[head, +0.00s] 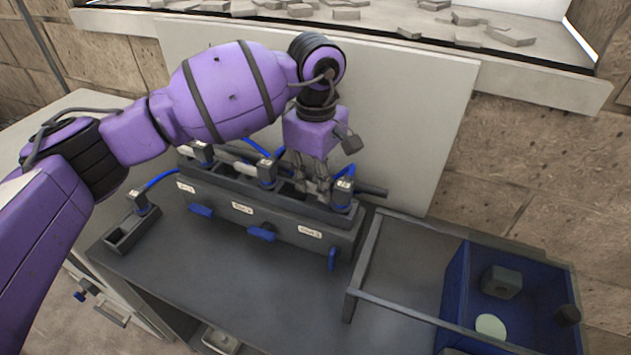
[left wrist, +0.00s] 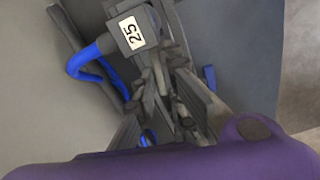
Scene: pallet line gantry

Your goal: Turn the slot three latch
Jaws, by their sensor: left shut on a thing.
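A dark grey rack (head: 285,225) with three labelled slots stands on the bench. The slot three latch (head: 332,258) is a blue handle at the rack's right end, pointing downward. The latches of slot one (head: 200,210) and slot two (head: 262,233) lie about level. A dark unit with a white label and blue cable (head: 343,194) sits at slot three; its label reads 25 in the left wrist view (left wrist: 132,36). My left gripper (head: 314,190) is down at slot three, shut on this unit's grey body; the fingers partly hide the grip. My right gripper is not in view.
A small separate tray with another cabled unit (head: 140,205) is left of the rack. A blue bin (head: 455,285) holding a dark block (head: 501,282) and a pale disc stands at right, beside a grey frame (head: 385,306). A pale panel (head: 420,130) rises behind the rack.

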